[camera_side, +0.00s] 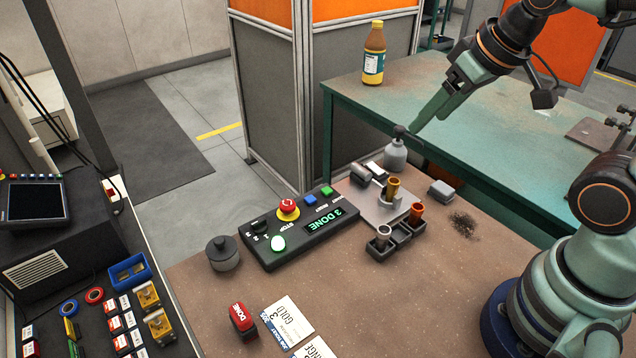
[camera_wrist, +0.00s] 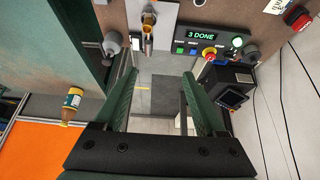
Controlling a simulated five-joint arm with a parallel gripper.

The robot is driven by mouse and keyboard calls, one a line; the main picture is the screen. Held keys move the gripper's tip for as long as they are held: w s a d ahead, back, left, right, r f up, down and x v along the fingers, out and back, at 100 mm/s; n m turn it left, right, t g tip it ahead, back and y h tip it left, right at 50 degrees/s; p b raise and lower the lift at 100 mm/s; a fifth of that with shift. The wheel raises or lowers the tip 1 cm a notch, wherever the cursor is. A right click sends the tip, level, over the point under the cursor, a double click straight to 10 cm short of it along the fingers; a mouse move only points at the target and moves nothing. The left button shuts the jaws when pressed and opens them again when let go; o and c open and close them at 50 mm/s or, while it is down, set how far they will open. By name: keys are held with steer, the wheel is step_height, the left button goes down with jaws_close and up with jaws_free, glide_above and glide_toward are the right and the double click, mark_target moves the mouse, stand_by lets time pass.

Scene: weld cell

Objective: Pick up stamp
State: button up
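The stamp appears to be the small red-topped block (camera_side: 242,319) lettered DONE, standing near the front of the brown bench in the side view. It also shows at the top right of the wrist view (camera_wrist: 299,17). My gripper (camera_side: 418,126) is above the back of the bench, far from the stamp and close to a grey bottle with a black top. In the wrist view my gripper (camera_wrist: 160,75) has its two green fingers spread apart with nothing between them.
A control box (camera_side: 300,228) with buttons and a 3 DONE display lies mid-bench. A round dark pot (camera_side: 223,257) and printed cards (camera_side: 288,318) are near the stamp.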

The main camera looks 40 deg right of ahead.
steer(key=shift+o, duration=0.7)
